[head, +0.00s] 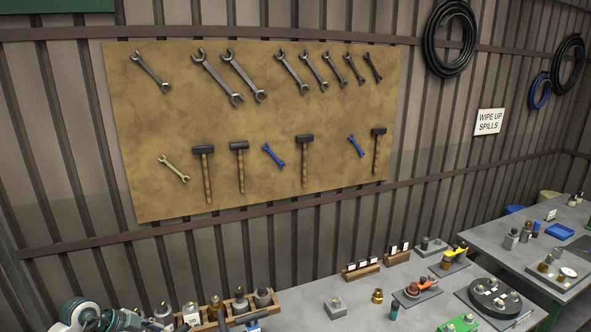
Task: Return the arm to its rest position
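Part of my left arm (83,314), with a pale round joint, shows at the bottom left edge of the head view. It is cut off by the frame, and I cannot make out any gripper fingers on it. My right arm and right gripper are not in view. The grey workbench (300,300) runs along the bottom. On it are a wooden rack (239,303) with several dark-capped bottles, an orange-topped part (417,289) on a grey plate, a black round fixture (494,298) and a green block (460,324).
A tan tool board (240,125) with wrenches and hammers hangs on the ribbed wall. Two small wooden holders (361,269) stand at the bench's back. A brass part (377,296) stands nearby. A second table (520,250) with a blue tray (559,231) is at the right.

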